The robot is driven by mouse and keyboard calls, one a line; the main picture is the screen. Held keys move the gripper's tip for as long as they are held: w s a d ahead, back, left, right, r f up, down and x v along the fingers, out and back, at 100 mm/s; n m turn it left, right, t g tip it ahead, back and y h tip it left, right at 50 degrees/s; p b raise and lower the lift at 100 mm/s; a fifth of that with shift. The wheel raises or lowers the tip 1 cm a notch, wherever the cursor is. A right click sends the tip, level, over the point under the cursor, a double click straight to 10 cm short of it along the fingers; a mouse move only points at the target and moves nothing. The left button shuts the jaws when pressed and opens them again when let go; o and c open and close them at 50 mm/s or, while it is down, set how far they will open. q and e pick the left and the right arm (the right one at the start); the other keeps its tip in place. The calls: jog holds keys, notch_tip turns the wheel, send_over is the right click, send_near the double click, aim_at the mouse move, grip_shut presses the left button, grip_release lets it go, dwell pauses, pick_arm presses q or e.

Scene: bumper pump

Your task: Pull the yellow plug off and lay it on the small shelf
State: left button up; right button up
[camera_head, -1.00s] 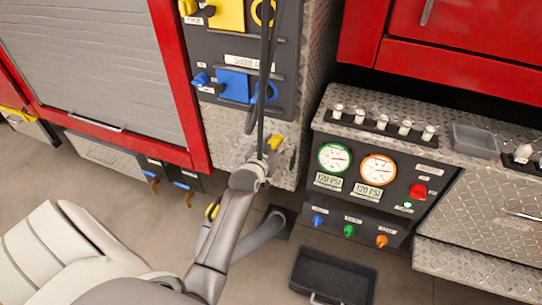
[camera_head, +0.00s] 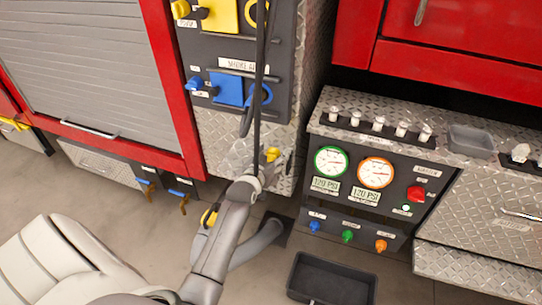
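A yellow plug (camera_head: 271,154) shows at the end of my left gripper (camera_head: 263,163), in front of the lower metal side of the panel. The gripper appears shut on it, though its fingers are small and partly hidden. Black cable hangs from above and runs down to the gripper. The yellow socket (camera_head: 226,14) is at the top of the dark panel, above a blue socket (camera_head: 229,88). I cannot tell for certain which surface is the small shelf. My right gripper is out of view.
A pump panel with gauges (camera_head: 331,162) stands to the right, under a tread-plate ledge with several white-topped levers and a shallow grey tray (camera_head: 472,141). A black bin (camera_head: 330,278) is on the floor. Red cabinets (camera_head: 470,45) overhang the ledge.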

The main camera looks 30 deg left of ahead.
pick_arm(q)
jog(key=shift+s, duration=0.3)
jog(key=v, duration=1.1)
jog(key=shift+s, duration=0.2)
jog(key=shift+d+r, duration=0.1)
jog(key=shift+d, duration=0.05)
